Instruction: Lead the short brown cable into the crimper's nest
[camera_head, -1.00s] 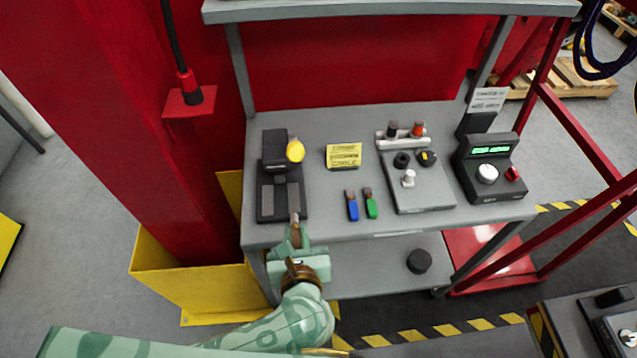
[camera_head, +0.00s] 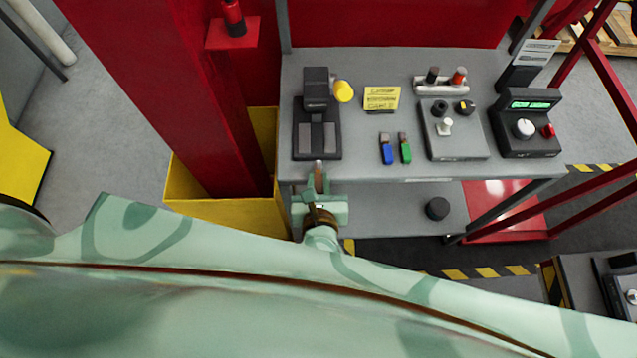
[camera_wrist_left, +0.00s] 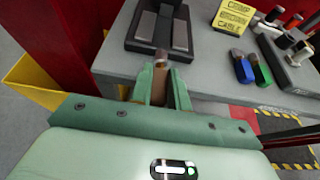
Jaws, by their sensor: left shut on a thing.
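My left gripper (camera_head: 318,182) is shut on the short brown cable (camera_wrist_left: 159,82) at the table's front edge. The cable points away from me, and its pale tip (camera_head: 319,165) shows just in front of the crimper (camera_head: 316,90). The crimper is a dark press with a yellow knob (camera_head: 343,91). Its base carries two grey blocks with a narrow dark gap, seemingly the nest (camera_head: 318,138), between them. In the left wrist view the cable tip (camera_wrist_left: 161,54) is at the near edge of the base, roughly in line with that gap. Whether it touches is unclear. My right gripper is not in view.
Blue (camera_head: 388,152) and green (camera_head: 405,151) pieces lie right of the crimper, below a yellow sign (camera_head: 382,98). A grey fixture plate (camera_head: 455,140) and a console (camera_head: 526,125) stand farther right. A red column (camera_head: 170,90) is close on the left.

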